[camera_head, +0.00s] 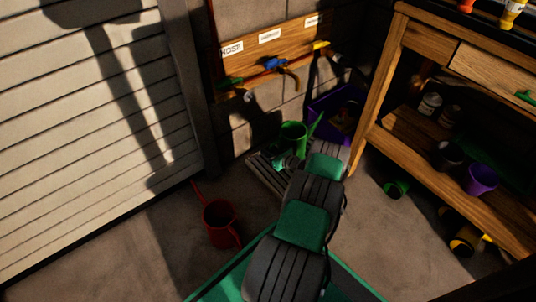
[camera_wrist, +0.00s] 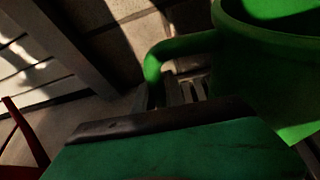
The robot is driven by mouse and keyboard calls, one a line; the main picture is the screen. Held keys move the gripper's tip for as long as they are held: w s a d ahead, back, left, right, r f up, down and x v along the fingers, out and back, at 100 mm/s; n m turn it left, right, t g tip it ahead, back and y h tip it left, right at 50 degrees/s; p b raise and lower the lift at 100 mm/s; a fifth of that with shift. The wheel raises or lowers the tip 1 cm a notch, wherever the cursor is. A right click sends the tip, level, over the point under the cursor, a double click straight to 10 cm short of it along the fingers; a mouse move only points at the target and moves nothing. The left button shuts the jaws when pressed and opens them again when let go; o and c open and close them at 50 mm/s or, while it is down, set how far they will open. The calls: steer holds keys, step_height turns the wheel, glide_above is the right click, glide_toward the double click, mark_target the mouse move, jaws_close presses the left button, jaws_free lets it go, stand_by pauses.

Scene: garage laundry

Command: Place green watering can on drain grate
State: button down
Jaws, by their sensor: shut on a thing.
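The green watering can (camera_head: 294,132) is upright, with its spout toward the right, at the wall end of the slatted drain grate (camera_head: 268,178). In the wrist view its body (camera_wrist: 265,75) fills the upper right and its curved handle (camera_wrist: 180,46) is on the left. The grate's slats (camera_wrist: 186,92) show below the handle. My gripper (camera_head: 287,160) is shut on the watering can from the near side; its fingertips are mostly hidden. I cannot tell whether the can's base touches the grate.
A red watering can (camera_head: 219,222) stands on the floor left of my arm. A wooden workbench (camera_head: 358,115) is on the right, with a purple crate (camera_head: 337,104) by the wall. The floor at lower left is clear.

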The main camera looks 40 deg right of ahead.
steer(key=shift+f, duration=0.15)
steer(key=c, duration=1.4)
jaws_free()
